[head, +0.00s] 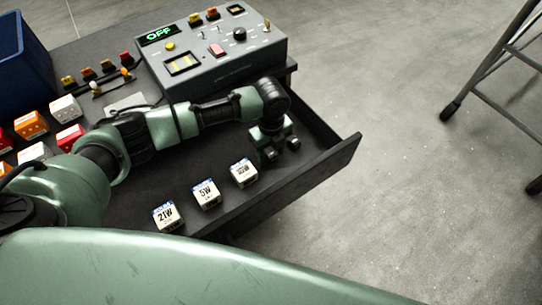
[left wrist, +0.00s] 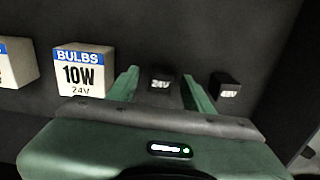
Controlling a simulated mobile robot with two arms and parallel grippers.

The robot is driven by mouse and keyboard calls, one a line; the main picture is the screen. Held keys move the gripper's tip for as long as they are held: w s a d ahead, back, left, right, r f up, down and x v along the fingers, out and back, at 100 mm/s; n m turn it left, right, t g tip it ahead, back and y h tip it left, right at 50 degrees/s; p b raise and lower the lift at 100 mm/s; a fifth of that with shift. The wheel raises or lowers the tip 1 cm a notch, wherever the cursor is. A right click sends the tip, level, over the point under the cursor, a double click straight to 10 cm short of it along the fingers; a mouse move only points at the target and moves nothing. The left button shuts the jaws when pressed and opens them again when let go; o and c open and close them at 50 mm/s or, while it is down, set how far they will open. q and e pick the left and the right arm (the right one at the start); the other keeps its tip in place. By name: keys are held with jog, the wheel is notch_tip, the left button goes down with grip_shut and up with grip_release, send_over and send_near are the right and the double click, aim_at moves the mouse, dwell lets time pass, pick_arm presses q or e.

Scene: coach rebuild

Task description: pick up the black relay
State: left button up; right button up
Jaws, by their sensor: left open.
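A small black relay (left wrist: 162,82) marked 24V lies in the dark drawer, in the left wrist view. A second black block (left wrist: 228,87) with a white label, perhaps 48V, sits to its right. My left gripper (left wrist: 158,78) is open, and its two green fingers show on either side of the 24V relay with gaps left. In the head view my left gripper (head: 273,138) points down into the drawer; dark shapes at its fingers are too small to tell apart. My right gripper is not in view.
White bulb boxes marked 10W (head: 243,173), 5W (head: 206,194) and 21W (head: 166,215) stand in a row in the open drawer (head: 320,165). A grey control panel (head: 215,60) reading OFF stands behind. A metal stand (head: 490,70) is on the floor at right.

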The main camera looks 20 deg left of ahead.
pick_arm(q)
grip_shut()
jog(key=shift+r, duration=0.15)
